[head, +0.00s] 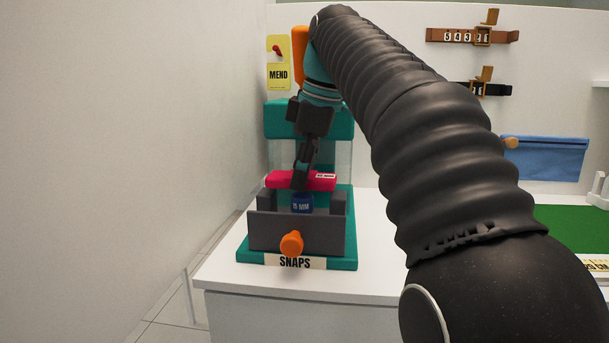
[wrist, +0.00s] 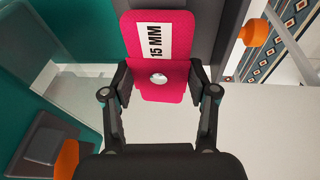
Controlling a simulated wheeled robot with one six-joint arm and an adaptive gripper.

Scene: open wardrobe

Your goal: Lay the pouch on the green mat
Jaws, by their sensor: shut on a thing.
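The pink pouch (head: 290,181) has a white label and, in the wrist view (wrist: 160,60), a round metal snap and the text "15 MM". My gripper (head: 301,178) is shut on it; in the wrist view the fingers (wrist: 160,84) press on its two sides. The pouch is at the teal SNAPS press (head: 340,255), above a blue block (head: 302,204) marked 15 MM. I cannot tell whether they touch. The green mat (head: 570,228) lies on the counter at the right, partly hidden by my arm.
A grey front plate with an orange knob (head: 291,243) stands before the pouch. A wall is close on the left. A yellow MEND tag (head: 278,75), number sliders (head: 465,36) and a blue cloth (head: 545,158) are on the back panel. White counter (head: 375,235) lies between press and mat.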

